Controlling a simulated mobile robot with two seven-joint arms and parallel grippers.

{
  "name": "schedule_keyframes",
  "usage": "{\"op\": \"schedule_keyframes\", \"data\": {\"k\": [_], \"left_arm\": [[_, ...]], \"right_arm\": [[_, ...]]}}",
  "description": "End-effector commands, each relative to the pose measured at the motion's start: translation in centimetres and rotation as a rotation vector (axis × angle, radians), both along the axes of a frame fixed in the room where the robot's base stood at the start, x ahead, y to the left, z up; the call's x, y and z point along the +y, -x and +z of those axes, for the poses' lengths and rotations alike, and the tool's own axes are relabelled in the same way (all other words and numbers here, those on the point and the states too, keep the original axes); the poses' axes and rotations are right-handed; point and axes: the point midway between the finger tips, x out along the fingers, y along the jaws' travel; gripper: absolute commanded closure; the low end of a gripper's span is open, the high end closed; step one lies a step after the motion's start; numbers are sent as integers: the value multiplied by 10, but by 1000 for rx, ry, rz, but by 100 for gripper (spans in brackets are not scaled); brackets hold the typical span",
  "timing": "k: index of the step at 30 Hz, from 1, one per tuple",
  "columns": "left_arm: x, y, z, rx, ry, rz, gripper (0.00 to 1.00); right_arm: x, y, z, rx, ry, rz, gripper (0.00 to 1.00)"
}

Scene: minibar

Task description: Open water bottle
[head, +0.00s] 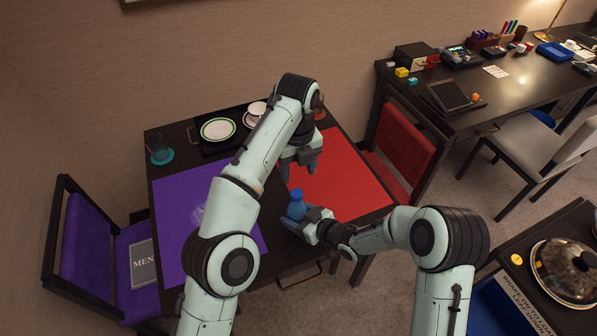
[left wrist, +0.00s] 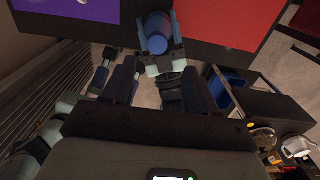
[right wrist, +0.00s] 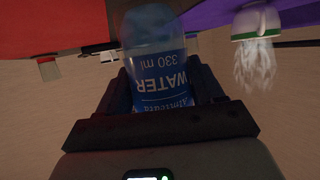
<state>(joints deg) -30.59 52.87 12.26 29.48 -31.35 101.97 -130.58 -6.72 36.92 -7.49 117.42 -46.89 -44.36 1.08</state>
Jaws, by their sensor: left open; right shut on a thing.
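The blue water bottle (head: 296,206) is held near the front of the dark table, between the purple and red mats. My right gripper (head: 308,219) is shut on it. In the right wrist view the bottle (right wrist: 158,80) sits between the fingers, its "WATER 330 ml" label upside down. My left gripper (head: 299,172) is open and empty, above and behind the bottle in the head view. In the left wrist view the bottle's blue top (left wrist: 155,38) shows beyond the left fingers, apart from them. I cannot tell the cap from the bottle clearly.
The table carries a purple mat (head: 172,222), a red mat (head: 340,178), a plate (head: 217,129) on a dark tray and a glass (head: 159,152). A steaming cup (right wrist: 256,24) shows in the right wrist view. A red chair (head: 404,140) stands beside the table.

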Motion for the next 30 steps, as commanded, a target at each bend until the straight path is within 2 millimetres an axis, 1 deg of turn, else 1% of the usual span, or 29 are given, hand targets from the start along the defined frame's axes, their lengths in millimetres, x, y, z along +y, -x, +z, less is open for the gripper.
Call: {"op": "schedule_keyframes", "data": {"k": [5,8,15,18,23,30], "left_arm": [[-1,0,-12,3,-1,-7,42],[-1,1,-23,4,-2,-6,42],[-1,1,-59,3,-1,-4,42],[-1,0,-70,2,0,-3,42],[-2,0,-78,2,1,-3,42],[-2,0,-79,1,1,-3,42]], "right_arm": [[0,-1,1,-3,-1,0,100],[0,-1,1,-3,-1,0,100],[0,-1,1,-3,-1,0,100],[0,-1,1,-3,-1,0,100],[0,-1,1,-3,-1,0,100],[0,-1,1,-3,-1,0,100]]}}
